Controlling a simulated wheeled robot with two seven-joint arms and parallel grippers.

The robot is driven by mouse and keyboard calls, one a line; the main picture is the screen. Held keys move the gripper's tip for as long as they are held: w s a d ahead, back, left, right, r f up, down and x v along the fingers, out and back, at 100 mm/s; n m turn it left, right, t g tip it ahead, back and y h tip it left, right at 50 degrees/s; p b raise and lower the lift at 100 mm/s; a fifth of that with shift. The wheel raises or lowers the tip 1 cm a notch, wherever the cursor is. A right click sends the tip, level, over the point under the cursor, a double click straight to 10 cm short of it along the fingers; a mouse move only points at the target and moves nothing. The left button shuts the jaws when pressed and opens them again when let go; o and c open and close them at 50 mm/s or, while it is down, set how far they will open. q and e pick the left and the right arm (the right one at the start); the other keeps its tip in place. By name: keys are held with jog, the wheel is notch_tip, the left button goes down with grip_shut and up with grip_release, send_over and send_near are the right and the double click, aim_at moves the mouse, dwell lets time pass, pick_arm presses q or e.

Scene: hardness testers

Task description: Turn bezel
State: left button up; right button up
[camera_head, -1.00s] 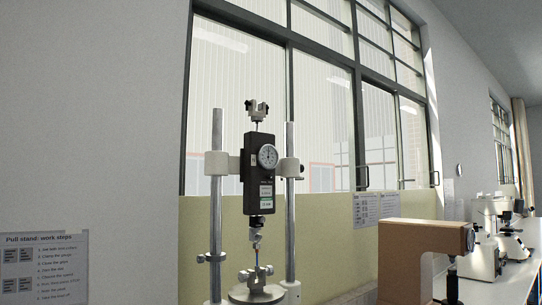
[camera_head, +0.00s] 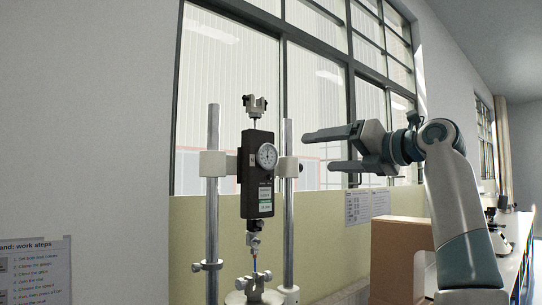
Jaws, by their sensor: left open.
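The force gauge (camera_head: 258,188) is a dark upright box clamped between two metal columns. Its round dial with a pale face and the bezel (camera_head: 266,156) around it sits on the upper front of the box. My left gripper (camera_head: 317,151) is open, its two fingers one above the other and pointing left. In the picture the fingertips lie to the right of the dial, with a visible gap between. Nothing is between the fingers. My right gripper is not in view.
The stand's right column (camera_head: 288,225) rises between the dial and my fingertips in the picture. A brown-sided machine (camera_head: 396,255) stands at right, behind my arm. A bench with other instruments runs back at far right. A steps sheet (camera_head: 40,272) hangs at lower left.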

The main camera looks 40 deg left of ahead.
aim_at(269, 157)
pick_arm(q)
jog(key=shift+r, duration=0.15)
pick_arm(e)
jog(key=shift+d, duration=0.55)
pick_arm(q)
jog(key=a+p, duration=0.2)
jog(key=a, duration=0.3)
jog(key=w+a+p, duration=0.1)
jog(key=a+p, duration=0.2)
jog(key=a, duration=0.3)
jog(key=a+p, duration=0.2)
jog(key=a, duration=0.3)
jog(key=shift+w+a+r, duration=0.1)
jog(key=shift+w+a, duration=0.05)
jog(key=shift+a, duration=0.05)
jog(key=shift+a+p, duration=0.4)
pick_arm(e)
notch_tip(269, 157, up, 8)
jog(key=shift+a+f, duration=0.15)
